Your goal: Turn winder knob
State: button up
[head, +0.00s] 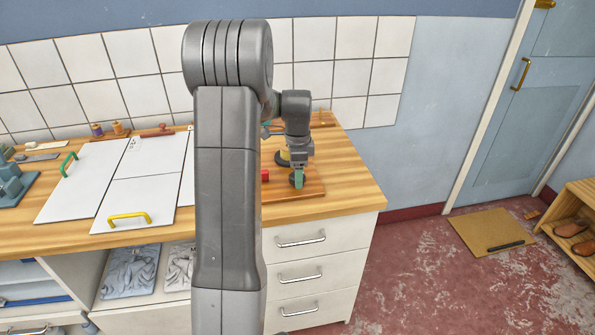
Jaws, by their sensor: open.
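My gripper (298,172) is small in the head view, low over a reddish-brown wooden board (308,191) at the right end of the wooden counter. It is open and points down. A small teal-green part (298,180) shows right at the fingertips; I cannot tell whether it touches them. A yellow piece with a dark base (284,157) stands on the board just left of my gripper. A small red block (265,176) sits at the board's left side, partly beside my arm. I cannot clearly make out the winder knob; my arm and gripper cover part of this area.
White panels with a green handle (69,164) and a yellow handle (129,219) lie on the counter (355,190) to the left. Thread spools (118,128) stand near the tiled wall. White drawers (300,237) are below. The counter's right end is clear.

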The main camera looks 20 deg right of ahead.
jog(key=c, duration=1)
jog(key=shift+o, duration=0.2)
jog(key=shift+n, duration=0.4)
jog(key=n, duration=0.9)
jog(key=shift+w+n, duration=0.1)
jog(key=shift+n, duration=0.2)
jog(key=n, duration=0.9)
jog(key=shift+n, duration=0.3)
